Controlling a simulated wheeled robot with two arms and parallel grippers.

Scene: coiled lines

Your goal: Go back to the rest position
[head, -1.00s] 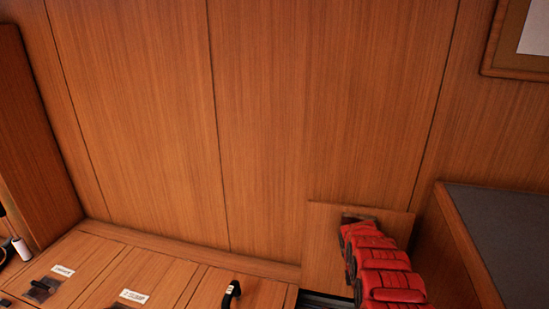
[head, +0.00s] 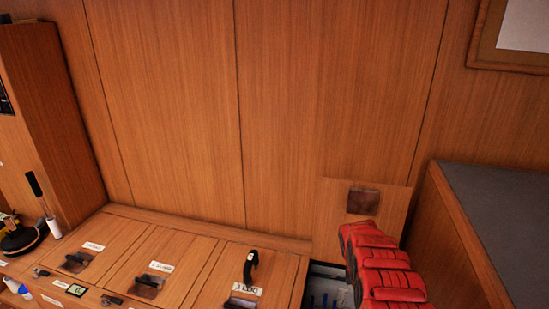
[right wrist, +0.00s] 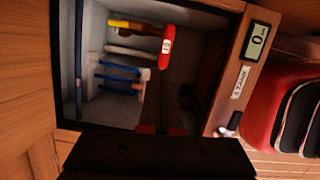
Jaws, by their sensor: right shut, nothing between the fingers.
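My right gripper (right wrist: 163,120) shows dark at the bottom of the right wrist view, its fingers together and empty. It is over an open locker (right wrist: 90,124) in the wooden bench, and much of that view is dark. Inside the locker lie a red item with a white label (right wrist: 166,46), a yellow-ended tool (right wrist: 122,23) and blue items (right wrist: 120,76). In the head view the open locker (head: 322,268) is at the lower right, partly hidden. Its lid (head: 390,203) stands raised against the wall. The gripper itself is hidden there. My left gripper is in neither view.
Closed bench lids (head: 150,250) with labels and latches run to the left, with a black hooked item (head: 250,265) on one. A grey-topped cabinet (head: 490,215) stands at the right. A small display (right wrist: 257,40) is by the locker.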

